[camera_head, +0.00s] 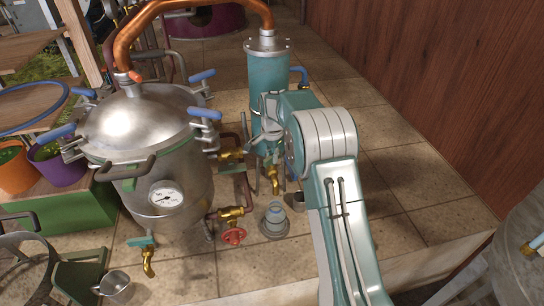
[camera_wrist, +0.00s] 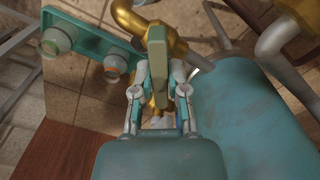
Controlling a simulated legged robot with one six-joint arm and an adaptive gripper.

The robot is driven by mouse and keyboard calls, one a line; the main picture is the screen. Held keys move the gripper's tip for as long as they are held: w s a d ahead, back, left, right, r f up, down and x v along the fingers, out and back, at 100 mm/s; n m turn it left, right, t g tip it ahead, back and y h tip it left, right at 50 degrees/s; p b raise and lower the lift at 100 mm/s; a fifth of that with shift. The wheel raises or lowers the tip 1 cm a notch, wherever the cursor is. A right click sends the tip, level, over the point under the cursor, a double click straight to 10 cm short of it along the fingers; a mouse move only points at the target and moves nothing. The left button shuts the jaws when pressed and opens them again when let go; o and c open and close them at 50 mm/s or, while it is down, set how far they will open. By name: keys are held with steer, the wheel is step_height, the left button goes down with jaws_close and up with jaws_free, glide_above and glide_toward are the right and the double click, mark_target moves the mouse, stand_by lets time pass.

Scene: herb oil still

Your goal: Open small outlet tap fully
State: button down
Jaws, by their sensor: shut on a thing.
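In the wrist view, the tap's flat lever (camera_wrist: 157,45), olive and teal, stands between my two fingers. My gripper (camera_wrist: 161,80) is shut on this lever, with a finger against each side. Brass tap parts (camera_wrist: 140,20) show behind and to the left of the lever, and a little brass shows below between the fingers. In the head view, a small brass tap (camera_head: 273,178) hangs at the foot of the teal column (camera_head: 268,75). My arm covers part of that area, so the lever's exact angle cannot be told there.
The steel still pot (camera_head: 150,160) with a gauge (camera_head: 166,195) stands left. A red-wheeled valve (camera_head: 233,235) and a grey-blue vessel (camera_head: 275,218) are in front of the column. Another tap (camera_head: 148,260) and a metal cup (camera_head: 116,286) are at lower left. Tiled floor (camera_head: 400,170) is clear at right.

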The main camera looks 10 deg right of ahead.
steer(key=n, duration=0.5)
steer(key=shift+w+n, duration=0.1)
steer(key=shift+n, duration=0.2)
steer(key=n, duration=0.5)
steer(key=shift+n, duration=0.3)
steer(key=c, duration=0.6)
jaws_free()
steer(key=shift+w, duration=0.1)
steer(key=shift+c, duration=0.2)
step_height(320, 180, up, 12)
steer(key=shift+a, duration=0.1)
